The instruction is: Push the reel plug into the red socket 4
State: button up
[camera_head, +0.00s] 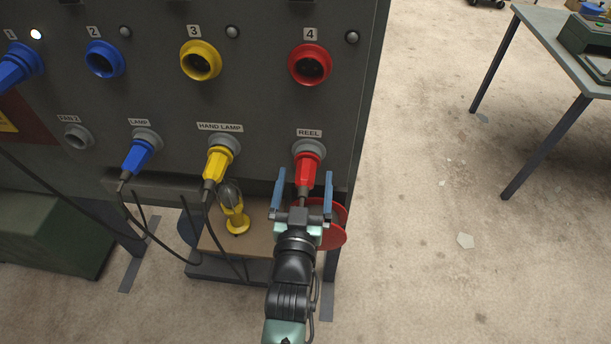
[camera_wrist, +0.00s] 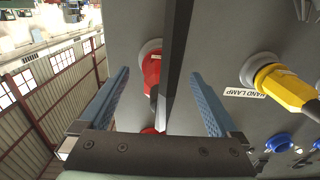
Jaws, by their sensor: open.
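The red reel plug (camera_head: 306,170) sits in the grey holder under the REEL label, its cable end pointing down toward me. The red socket 4 (camera_head: 310,65) is above it on the dark panel, empty. My gripper (camera_head: 304,186) is open; its blue fingers appear on either side of the plug's lower end in the head view. In the wrist view, the red plug (camera_wrist: 152,70) shows between the open fingers (camera_wrist: 160,80), beyond their tips and nearer the left one. I see no finger touching it. A dark bar crosses that view beside the plug.
Yellow (camera_head: 216,165) and blue (camera_head: 138,156) plugs sit in holders to the left, with hanging cables. Yellow socket 3 (camera_head: 201,61) and blue socket 2 (camera_head: 104,59) are empty. A red reel (camera_head: 333,236) stands below, behind my gripper. Open floor lies right, before a table (camera_head: 560,40).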

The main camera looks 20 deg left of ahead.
jog(key=shift+w+a+f+b, duration=0.15)
jog(key=shift+w+b, duration=0.45)
jog(key=shift+b, duration=0.35)
jog(key=shift+w+a+b, duration=0.1)
jog(key=shift+w+b, duration=0.25)
jog(key=shift+b, duration=0.25)
jog(key=shift+r, duration=0.2)
grip_shut()
dwell(0.5)
